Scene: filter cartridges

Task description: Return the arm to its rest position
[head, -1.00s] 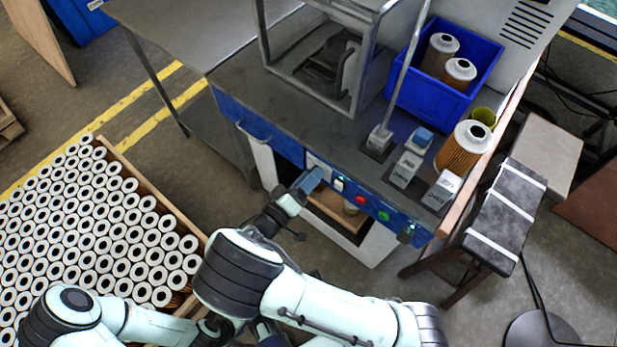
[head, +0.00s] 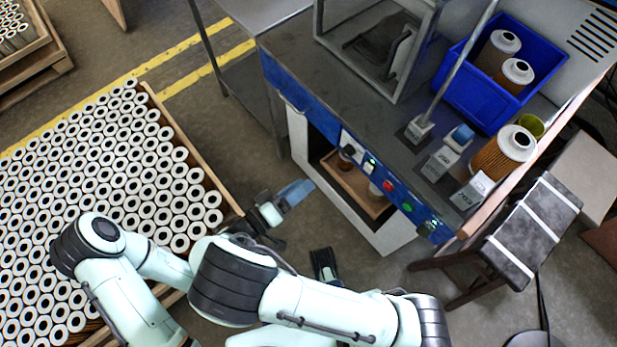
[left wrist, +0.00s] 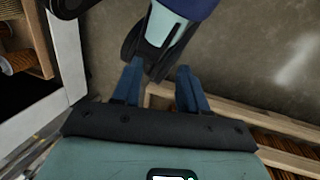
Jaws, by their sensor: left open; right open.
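The machine bench (head: 300,60) carries a blue bin (head: 475,95) with two cartridges; another cartridge (head: 503,152) stands beside it. Below is a panel with buttons (head: 389,186). A stool (head: 530,235) stands at right. Bare floor shows between pallet and machine.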

